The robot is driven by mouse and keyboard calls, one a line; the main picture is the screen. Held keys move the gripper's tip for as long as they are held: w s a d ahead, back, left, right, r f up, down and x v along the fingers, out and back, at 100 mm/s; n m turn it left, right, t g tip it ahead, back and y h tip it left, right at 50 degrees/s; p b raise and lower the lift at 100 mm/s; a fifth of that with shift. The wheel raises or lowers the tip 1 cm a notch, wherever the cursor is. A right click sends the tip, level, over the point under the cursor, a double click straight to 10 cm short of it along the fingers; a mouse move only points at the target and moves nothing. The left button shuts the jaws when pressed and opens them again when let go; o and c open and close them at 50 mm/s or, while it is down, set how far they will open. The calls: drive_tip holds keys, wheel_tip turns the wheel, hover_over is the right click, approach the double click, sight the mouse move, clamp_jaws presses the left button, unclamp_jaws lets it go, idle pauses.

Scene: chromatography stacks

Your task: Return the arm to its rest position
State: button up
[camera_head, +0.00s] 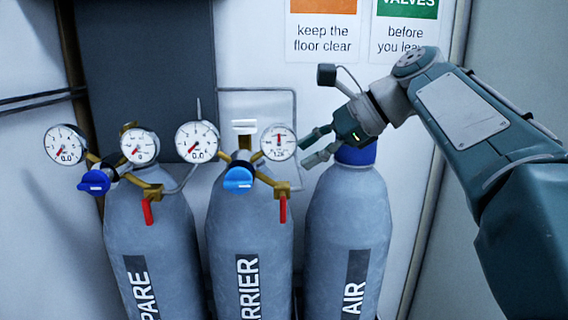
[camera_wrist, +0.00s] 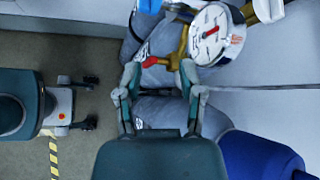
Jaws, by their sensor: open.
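My arm reaches in from the right in the head view. My gripper (camera_head: 312,147) is open and empty, level with the blue cap of the AIR cylinder (camera_head: 346,215) and just right of the regulator on the CARRIER cylinder (camera_head: 250,215). In the wrist view the two fingers of my gripper (camera_wrist: 160,82) are spread apart, with a red lever (camera_wrist: 150,62) and a gauge (camera_wrist: 214,34) beyond them. I cannot tell whether the fingers touch anything.
The SPARE cylinder (camera_head: 150,230) stands at the left with its own gauges and blue knob (camera_head: 94,182). A grey wall with signs (camera_head: 322,30) is behind.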

drive_tip(key=s+d+f+n+t+h, duration=0.1)
drive_tip(key=s+d+f+n+h, duration=0.2)
drive_tip(key=s+f+n, duration=0.2)
drive_tip(key=s+d+f+n+t+h, duration=0.1)
drive_tip(key=s+d+f+n+h, duration=0.2)
drive_tip(key=s+f, duration=0.6)
drive_tip(key=s+d+f+n+h, duration=0.4)
drive_tip(key=s+d+f+n, duration=0.1)
drive_tip(key=f, duration=0.9)
drive_tip(key=shift+s+n+t, duration=0.4)
drive_tip(key=shift+s+n, duration=0.5)
drive_tip(key=shift+n, duration=0.1)
